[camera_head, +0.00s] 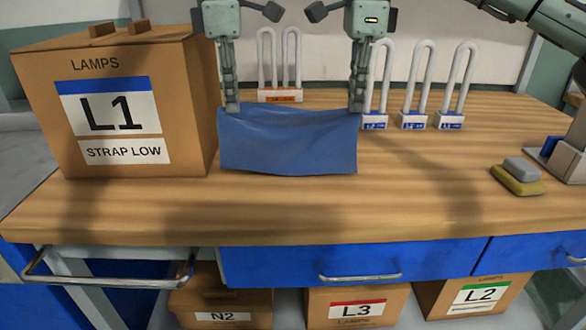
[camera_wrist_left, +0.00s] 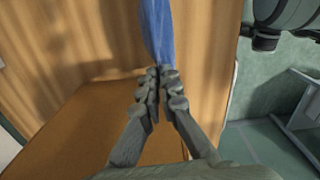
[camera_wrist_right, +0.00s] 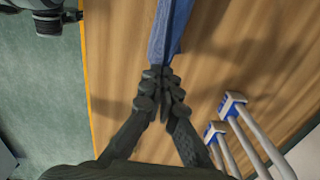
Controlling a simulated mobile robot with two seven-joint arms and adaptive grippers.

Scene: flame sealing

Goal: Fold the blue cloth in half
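The blue cloth (camera_head: 288,142) hangs between my two grippers over the wooden table in the head view. Its top edge sags slightly between them. Whether its lower edge touches the table I cannot tell. My left gripper (camera_head: 232,106) is shut on the cloth's upper left corner; the cloth (camera_wrist_left: 157,30) runs out from its fingertips (camera_wrist_left: 158,80) in the left wrist view. My right gripper (camera_head: 356,106) is shut on the upper right corner; the cloth (camera_wrist_right: 170,30) runs out from its fingertips (camera_wrist_right: 163,80) in the right wrist view.
A cardboard box marked L1 (camera_head: 188,120) stands left of the cloth. Several white U-shaped lamps (camera_head: 415,85) stand behind and right. A yellow sponge-like block with a grey top (camera_head: 517,180) lies at the right.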

